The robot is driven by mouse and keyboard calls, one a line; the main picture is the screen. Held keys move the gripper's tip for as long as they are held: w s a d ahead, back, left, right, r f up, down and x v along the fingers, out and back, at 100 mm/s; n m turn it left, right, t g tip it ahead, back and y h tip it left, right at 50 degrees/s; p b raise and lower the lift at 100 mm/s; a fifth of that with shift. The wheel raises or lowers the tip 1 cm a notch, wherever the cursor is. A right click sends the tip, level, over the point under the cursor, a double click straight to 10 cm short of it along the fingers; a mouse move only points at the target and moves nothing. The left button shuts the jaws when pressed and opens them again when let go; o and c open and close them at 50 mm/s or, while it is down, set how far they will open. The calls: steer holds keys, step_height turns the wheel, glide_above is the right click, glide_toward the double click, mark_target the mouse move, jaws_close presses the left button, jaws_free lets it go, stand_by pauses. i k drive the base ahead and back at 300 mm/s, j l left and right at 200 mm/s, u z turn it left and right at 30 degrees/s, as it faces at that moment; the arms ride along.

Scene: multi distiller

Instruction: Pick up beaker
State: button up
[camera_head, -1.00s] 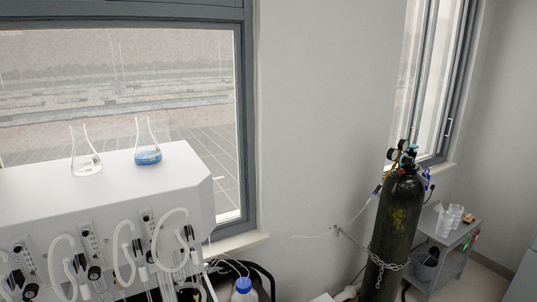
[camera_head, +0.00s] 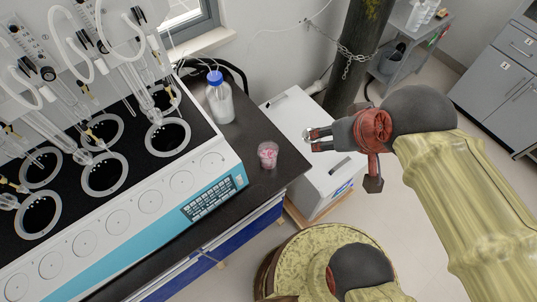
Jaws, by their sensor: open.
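A small clear beaker (camera_head: 267,154) with pinkish-red contents stands upright on the dark bench top (camera_head: 252,130), near its right corner. My gripper (camera_head: 308,135) is open and empty. It shows to the right of the beaker and a little higher in the picture, with its fingers pointing left. A visible gap separates the fingers from the beaker in this view; the exact depth between them cannot be told.
The multi distiller (camera_head: 185,205), with several round wells and glass tubes, fills the left. A blue-capped bottle (camera_head: 220,101) stands behind the beaker. A white box (camera_head: 292,107) and a dark gas cylinder (camera_head: 355,45) stand beyond the bench. Grey cabinets (camera_head: 500,75) are far right.

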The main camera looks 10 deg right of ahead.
mark_target(267, 151)
steer(key=k+z, duration=0.35)
steer(key=k+l+z, duration=0.35)
steer(key=j, duration=0.1)
